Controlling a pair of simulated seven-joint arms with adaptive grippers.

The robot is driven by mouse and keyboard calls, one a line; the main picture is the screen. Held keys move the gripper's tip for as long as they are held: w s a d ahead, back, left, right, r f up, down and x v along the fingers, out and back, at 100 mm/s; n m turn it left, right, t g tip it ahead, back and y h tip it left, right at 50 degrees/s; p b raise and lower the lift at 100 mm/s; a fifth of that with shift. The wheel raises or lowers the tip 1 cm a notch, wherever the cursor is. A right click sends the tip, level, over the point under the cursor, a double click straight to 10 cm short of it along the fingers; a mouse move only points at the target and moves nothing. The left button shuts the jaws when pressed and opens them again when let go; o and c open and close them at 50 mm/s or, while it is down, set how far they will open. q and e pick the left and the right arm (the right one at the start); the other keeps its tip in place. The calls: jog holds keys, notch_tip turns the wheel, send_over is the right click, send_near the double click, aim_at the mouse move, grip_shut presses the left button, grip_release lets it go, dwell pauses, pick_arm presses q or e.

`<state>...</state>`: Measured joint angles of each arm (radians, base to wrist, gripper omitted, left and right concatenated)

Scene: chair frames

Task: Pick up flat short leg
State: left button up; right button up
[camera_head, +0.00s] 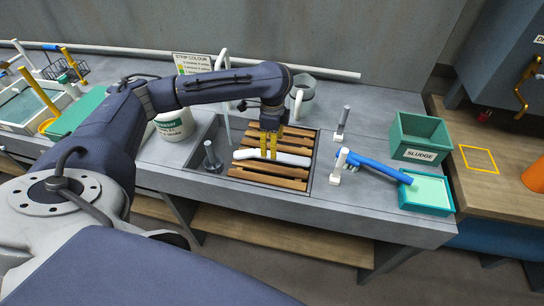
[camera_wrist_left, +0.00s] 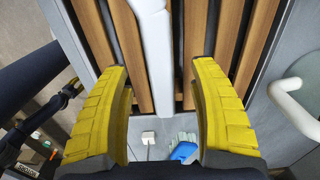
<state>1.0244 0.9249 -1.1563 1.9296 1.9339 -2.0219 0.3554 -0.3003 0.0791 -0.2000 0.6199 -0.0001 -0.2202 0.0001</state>
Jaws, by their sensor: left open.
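A white leg-like bar (camera_head: 290,158) with a bent left end lies across the wooden slats of a rack set into the grey bench. I take it for the flat short leg. In the left wrist view the white bar (camera_wrist_left: 157,60) runs down between the yellow fingers. My left gripper (camera_head: 268,155) points down over the bar. Its fingers (camera_wrist_left: 161,70) are open, one on each side of the bar, with gaps showing. I cannot tell whether the fingertips touch the slats.
The slatted rack (camera_head: 268,184) has a grey rim. A green sludge bin (camera_head: 420,138) stands behind. A white bucket (camera_head: 175,124) is left, beside my arm.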

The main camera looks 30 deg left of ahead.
pick_arm(q)
jog(key=shift+s+a+f, duration=0.1)
jog(key=shift+f, duration=2.55)
grip_shut()
jog(key=shift+r, duration=0.15)
